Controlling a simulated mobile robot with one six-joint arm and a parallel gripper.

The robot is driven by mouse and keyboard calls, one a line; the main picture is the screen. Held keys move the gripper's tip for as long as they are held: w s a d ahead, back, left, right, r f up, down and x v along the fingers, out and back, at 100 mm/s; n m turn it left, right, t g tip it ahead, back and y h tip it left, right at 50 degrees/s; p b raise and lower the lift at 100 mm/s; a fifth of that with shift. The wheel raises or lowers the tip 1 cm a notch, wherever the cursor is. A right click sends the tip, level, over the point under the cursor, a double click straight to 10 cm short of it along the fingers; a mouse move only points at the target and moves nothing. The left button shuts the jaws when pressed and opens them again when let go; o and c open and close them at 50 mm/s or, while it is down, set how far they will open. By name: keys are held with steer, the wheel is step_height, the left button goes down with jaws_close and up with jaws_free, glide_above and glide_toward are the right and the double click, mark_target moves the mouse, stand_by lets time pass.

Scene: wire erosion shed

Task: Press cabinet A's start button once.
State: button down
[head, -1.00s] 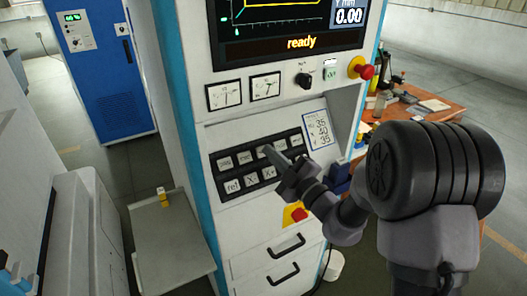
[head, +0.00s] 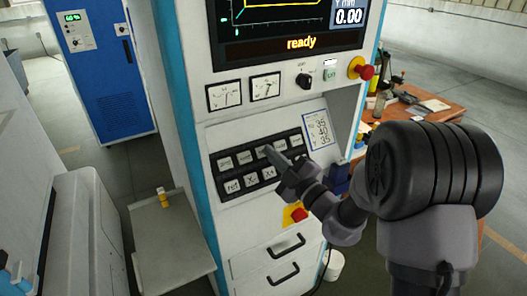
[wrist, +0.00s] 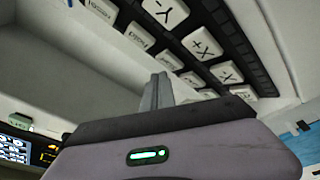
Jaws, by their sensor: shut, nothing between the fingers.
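A white and blue cabinet (head: 219,125) stands in the middle of the head view, its screen reading "ready". No letter A is readable on it. Its black key panel (head: 217,170) has two rows of white keys, shown upside down in the wrist view (wrist: 237,45). The small labels on the upper row are too blurred to pick out start for certain. My gripper (head: 268,150) is shut and empty, its tips at the middle of the upper row. The closed fingers (wrist: 158,90) also show in the wrist view. I cannot tell whether they touch a key.
A red emergency knob (head: 366,72) and a black rotary switch (head: 304,80) sit above the panel. Another red button (head: 298,214) on yellow is below it. A grey side table (head: 172,248) stands left, a cluttered wooden bench (head: 440,104) right, and a blue cabinet (head: 106,90) behind.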

steer(key=shift+w+a, duration=0.1)
steer(key=shift+w, duration=0.05)
steer(key=shift+w+a+f, duration=0.1)
steer(key=shift+w+f, duration=0.05)
steer(key=shift+f, duration=0.05)
steer(key=shift+w+a+f+p, duration=0.15)
steer(key=shift+w+f+p, duration=0.1)
steer(key=shift+p, duration=0.2)
stand_by(0.5)
steer(key=shift+s+r, duration=0.1)
steer(key=shift+r, duration=0.05)
steer(key=shift+s+d+r+p, duration=0.35)
steer(key=shift+s+p, duration=0.1)
steer(key=shift+p, duration=0.1)
steer(key=shift+s+d+r+p, duration=0.65)
steer(key=shift+s+r, duration=0.1)
steer(key=shift+s, duration=0.1)
steer(key=shift+s+d+r+p, duration=0.5)
steer(key=shift+s+r+p, duration=0.2)
steer(key=shift+s, duration=0.15)
